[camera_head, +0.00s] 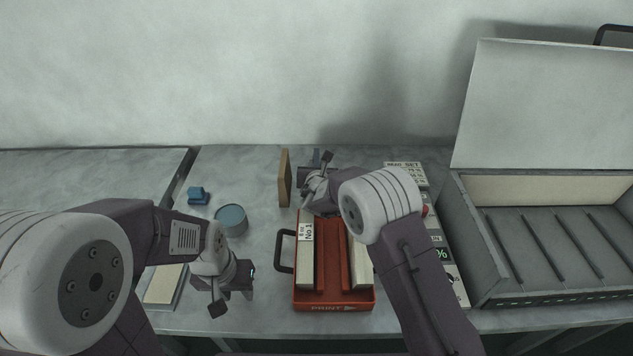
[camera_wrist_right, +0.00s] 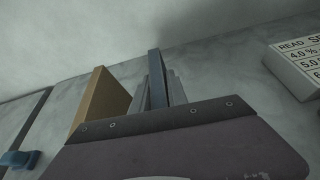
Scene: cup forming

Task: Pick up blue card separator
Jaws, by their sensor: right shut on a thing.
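The blue card separator (camera_wrist_right: 157,78) stands upright between the fingers of my right gripper (camera_wrist_right: 160,90) in the right wrist view. In the head view its top (camera_head: 316,156) shows just behind my right gripper (camera_head: 308,174), near the back of the table. My right gripper is shut on it. Its lower part is hidden by the gripper. My left gripper (camera_head: 246,282) hovers over the front left of the table, beside the red tray; its finger opening is too small to make out.
A tan upright block (camera_head: 285,178) stands just left of the right gripper. A red tray (camera_head: 334,306) with pale card stacks lies in front. A blue-grey round tin (camera_head: 231,219) and small blue piece (camera_head: 198,195) sit left. An open grey case (camera_head: 478,270) stands right.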

